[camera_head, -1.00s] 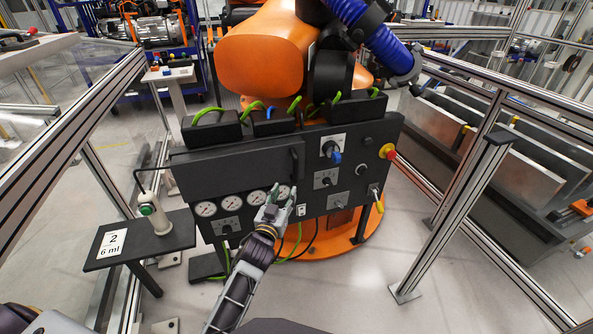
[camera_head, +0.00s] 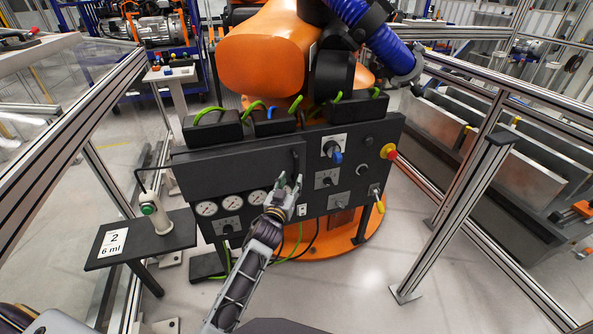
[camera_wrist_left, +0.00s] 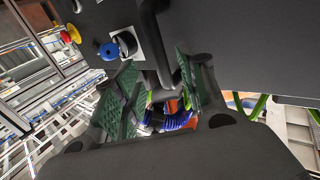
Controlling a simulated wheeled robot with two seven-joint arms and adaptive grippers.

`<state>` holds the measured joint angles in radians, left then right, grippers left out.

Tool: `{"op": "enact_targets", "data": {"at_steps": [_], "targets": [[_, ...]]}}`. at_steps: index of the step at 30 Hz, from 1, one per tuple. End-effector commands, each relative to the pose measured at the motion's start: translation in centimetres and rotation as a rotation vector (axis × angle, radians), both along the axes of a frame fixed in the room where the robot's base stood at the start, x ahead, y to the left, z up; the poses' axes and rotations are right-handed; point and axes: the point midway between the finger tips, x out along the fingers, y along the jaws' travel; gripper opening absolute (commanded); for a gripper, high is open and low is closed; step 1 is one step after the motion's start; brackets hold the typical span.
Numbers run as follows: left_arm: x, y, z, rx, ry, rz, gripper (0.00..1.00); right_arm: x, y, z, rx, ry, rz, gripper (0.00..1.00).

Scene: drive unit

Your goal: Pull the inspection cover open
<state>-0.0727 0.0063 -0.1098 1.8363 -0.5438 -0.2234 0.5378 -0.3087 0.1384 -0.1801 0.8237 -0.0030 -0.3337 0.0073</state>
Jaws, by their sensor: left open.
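The inspection cover (camera_head: 225,170) is a wide dark panel on the front of the drive unit and looks closed. Its upright black bar handle (camera_head: 297,160) sits at the cover's right end. My left gripper (camera_head: 289,184) is open just below and in front of the handle. In the left wrist view the handle (camera_wrist_left: 156,40) runs down toward the gap between the open green-padded fingers (camera_wrist_left: 160,90). I cannot tell whether the fingertips are level with the bar. The gripper hides part of the gauge row. My right gripper is not in view.
Right of the handle are a blue-handled rotary switch (camera_head: 334,152) and a red emergency button (camera_head: 388,152). Pressure gauges (camera_head: 207,208) sit below the cover. A small side table (camera_head: 140,238) with a green push button (camera_head: 148,208) stands left. Metal fence posts flank both sides.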

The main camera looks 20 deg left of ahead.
Motion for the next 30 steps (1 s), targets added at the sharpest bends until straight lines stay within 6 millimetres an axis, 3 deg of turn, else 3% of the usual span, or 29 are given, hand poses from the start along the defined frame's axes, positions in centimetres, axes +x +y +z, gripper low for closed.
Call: {"op": "enact_targets", "data": {"at_steps": [30], "targets": [[7.4, 0.0, 0.0, 0.000, 0.000, 0.000, 0.41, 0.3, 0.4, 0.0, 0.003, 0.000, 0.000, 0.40]]}}
